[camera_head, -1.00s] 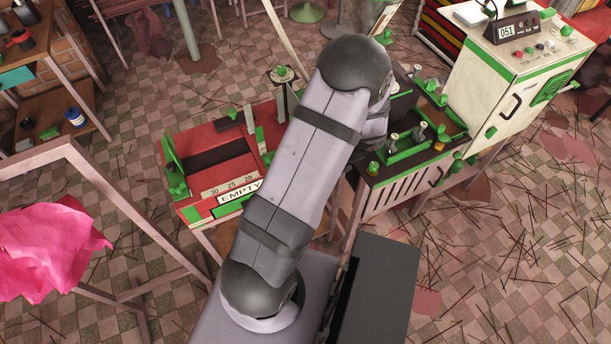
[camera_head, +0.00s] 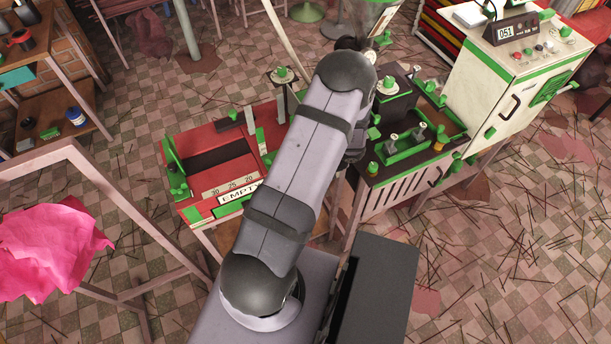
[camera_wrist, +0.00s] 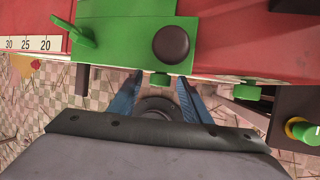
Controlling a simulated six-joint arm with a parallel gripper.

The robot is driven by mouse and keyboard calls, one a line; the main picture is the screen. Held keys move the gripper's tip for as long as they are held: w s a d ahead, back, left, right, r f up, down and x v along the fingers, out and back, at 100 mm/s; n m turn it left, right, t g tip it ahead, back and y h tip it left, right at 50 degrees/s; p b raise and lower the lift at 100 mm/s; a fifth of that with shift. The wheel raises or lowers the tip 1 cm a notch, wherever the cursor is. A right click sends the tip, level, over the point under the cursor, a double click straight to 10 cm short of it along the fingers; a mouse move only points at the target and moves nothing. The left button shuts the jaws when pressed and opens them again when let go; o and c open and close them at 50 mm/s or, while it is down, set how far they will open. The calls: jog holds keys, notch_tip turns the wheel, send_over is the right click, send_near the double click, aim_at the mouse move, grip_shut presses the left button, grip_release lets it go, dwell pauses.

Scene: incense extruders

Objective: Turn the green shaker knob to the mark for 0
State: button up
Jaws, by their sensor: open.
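In the wrist view my gripper (camera_wrist: 157,90) is open, with its two blue fingers apart and nothing held between them. A small green knob (camera_wrist: 160,79) on the lower edge of the red machine (camera_wrist: 240,40) lies between the fingertips in the picture; I see no contact. I cannot tell for sure whether it is the shaker knob. I can read no mark for 0. A dark round knob (camera_wrist: 171,44) sits on a green plate (camera_wrist: 120,30) just beyond. In the head view my arm hides the gripper and this part of the machine.
A scale reading 30, 25, 20 (camera_wrist: 30,44) has a green pointer (camera_wrist: 75,32) beside it. Another green knob (camera_wrist: 246,92) is on the edge to the right, and a yellow-green knob (camera_wrist: 303,130) lower right. A white cabinet (camera_head: 500,90) stands at the right.

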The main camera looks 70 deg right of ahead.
jog(key=c, duration=1)
jog(key=shift+c, duration=0.2)
